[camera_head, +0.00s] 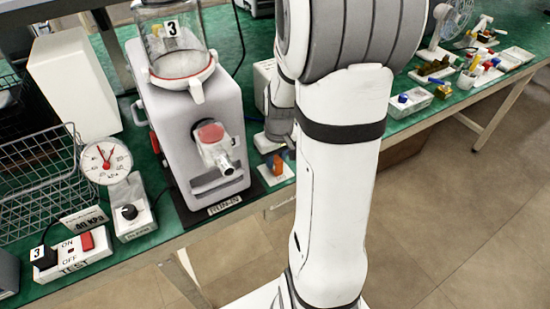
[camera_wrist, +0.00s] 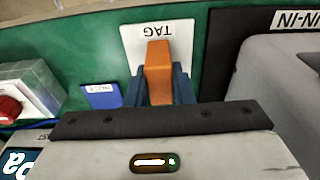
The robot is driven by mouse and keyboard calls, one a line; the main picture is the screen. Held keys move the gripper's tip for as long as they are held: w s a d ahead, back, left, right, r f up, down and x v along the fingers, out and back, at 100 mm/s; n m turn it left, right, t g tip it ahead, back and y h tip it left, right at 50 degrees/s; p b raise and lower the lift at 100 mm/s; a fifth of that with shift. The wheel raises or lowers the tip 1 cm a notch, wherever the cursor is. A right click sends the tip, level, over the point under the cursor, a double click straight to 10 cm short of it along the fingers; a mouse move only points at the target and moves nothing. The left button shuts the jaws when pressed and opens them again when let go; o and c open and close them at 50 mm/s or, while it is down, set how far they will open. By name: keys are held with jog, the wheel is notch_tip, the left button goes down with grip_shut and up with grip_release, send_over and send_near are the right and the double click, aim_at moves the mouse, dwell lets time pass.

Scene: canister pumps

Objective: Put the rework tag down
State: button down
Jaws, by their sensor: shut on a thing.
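The orange rework tag (camera_wrist: 158,62) stands up between the two blue fingers of my gripper (camera_wrist: 158,82) in the wrist view. My gripper is shut on it. A white plate lettered TAG (camera_wrist: 180,30) lies on the green bench top directly beyond and beneath the tag. Whether the tag's lower edge touches the plate cannot be told. In the head view the orange tag (camera_head: 278,165) shows small over the white plate (camera_head: 262,176), just right of the pump; my arm hides part of this area.
A grey pump (camera_head: 180,125) marked 3 stands on a black mat close to the left of the plate. A small blue card (camera_wrist: 101,95) and a clear box with a red part (camera_wrist: 28,88) lie at the left in the wrist view. The bench's front edge is close to the plate.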

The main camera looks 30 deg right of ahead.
aim_at(278, 161)
jog(key=c, duration=1.3)
grip_release()
jog(key=shift+f, duration=0.1)
jog(key=shift+o, duration=0.2)
notch_tip(278, 161, up, 12)
jog(key=s+p, duration=0.1)
jog(key=shift+s+p, duration=0.25)
jog(key=shift+p, duration=0.1)
